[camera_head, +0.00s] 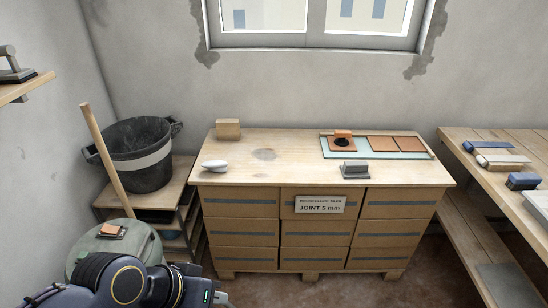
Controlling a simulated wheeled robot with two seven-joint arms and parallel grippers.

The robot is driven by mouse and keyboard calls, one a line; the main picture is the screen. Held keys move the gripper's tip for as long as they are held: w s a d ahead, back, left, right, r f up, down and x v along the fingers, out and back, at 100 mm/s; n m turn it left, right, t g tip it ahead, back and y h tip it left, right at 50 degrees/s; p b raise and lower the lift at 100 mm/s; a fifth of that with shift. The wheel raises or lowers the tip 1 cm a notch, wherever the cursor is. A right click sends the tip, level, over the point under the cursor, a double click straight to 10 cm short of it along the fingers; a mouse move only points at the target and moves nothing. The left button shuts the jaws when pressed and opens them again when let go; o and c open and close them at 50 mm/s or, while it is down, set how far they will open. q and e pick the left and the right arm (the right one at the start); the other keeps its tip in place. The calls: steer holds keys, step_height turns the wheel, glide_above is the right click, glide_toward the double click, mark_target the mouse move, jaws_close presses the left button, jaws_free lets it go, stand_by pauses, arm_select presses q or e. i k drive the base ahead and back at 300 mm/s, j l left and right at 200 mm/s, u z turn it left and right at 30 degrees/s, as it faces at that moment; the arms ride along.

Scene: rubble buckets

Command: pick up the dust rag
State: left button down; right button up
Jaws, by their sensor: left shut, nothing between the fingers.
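No thing in view is clearly a dust rag. A small whitish rounded piece (214,166) lies near the left front of the wooden worktop (290,158); I cannot tell whether it is cloth. A small orange-brown piece (112,230) lies on the round greenish top at lower left; its material is also unclear. My left gripper (223,298) is at the bottom edge, low in front of the worktop and apart from both pieces. It is shut and empty, partly hidden by my arm. My right gripper is out of view.
A black bucket (138,172) stands on a low shelf at left, with a wooden handle (104,155) leaning before it. A wooden block (228,129), a grey-topped tool (355,170) and a tile board (432,154) are on the worktop. A side bench (478,172) stands at right.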

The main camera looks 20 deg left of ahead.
mark_target(350, 170)
steer(key=i+z, duration=0.25)
steer(key=i, duration=0.2)
steer(key=i+j+z, duration=0.25)
steer(key=i, duration=0.25)
steer(key=i+j+z, duration=0.3)
steer(key=i, duration=0.15)
steer(key=i+j+z, duration=0.25)
steer(key=i+j, duration=0.05)
steer(key=i, duration=0.1)
